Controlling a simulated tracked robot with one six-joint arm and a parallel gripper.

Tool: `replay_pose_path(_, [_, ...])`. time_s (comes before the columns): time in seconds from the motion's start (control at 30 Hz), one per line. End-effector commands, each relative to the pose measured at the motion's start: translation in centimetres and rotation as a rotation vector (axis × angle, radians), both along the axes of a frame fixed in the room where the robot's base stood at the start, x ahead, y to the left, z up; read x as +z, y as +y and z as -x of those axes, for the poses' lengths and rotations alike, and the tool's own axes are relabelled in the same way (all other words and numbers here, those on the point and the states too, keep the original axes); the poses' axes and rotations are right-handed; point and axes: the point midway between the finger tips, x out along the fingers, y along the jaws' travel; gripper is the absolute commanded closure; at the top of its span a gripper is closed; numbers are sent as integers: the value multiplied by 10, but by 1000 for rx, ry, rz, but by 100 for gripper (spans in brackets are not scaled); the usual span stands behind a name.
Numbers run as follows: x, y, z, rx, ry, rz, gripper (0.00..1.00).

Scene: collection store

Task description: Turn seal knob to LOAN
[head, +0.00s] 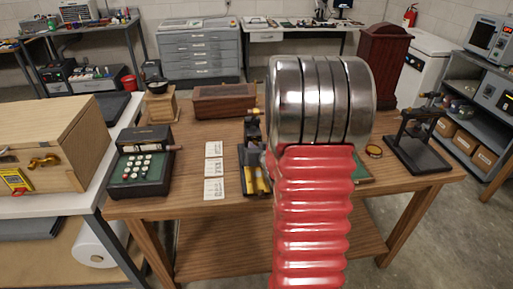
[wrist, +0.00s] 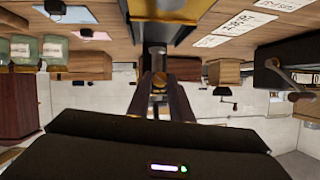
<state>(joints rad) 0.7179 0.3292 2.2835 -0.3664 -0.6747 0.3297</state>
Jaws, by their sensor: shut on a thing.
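A black device with brass-yellow parts (head: 257,182) stands on the wooden table, just left of my arm in the head view. It shows at the top centre of the wrist view (wrist: 168,32), which is upside down. My gripper (wrist: 160,80) points at this device, its dark fingers closed together on a small brass-coloured piece that I take to be the seal knob. The fingers hide most of that piece. No LOAN mark or pointer is readable. In the head view my arm covers part of the device.
Three white cards (head: 214,168) lie left of the device, then a black keyed machine (head: 143,166). A brown wooden box (head: 224,100) is behind. A black press stand (head: 418,140) and a brass ring (head: 374,151) are on the right. Bare tabletop shows around the cards.

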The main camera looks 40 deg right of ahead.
Motion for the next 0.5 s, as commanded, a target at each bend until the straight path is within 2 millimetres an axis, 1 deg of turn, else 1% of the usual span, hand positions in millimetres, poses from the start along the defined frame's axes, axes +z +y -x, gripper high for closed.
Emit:
replay_pose_path(0.03, [0, 1, 0, 3, 0, 1, 96])
replay_pose_path(0.1, [0, 1, 0, 3, 0, 1, 100])
replay_pose_path(0.3, [0, 1, 0, 3, -6, -7, 100])
replay_pose_path(0.5, [-1, 0, 0, 2, -42, -61, 100])
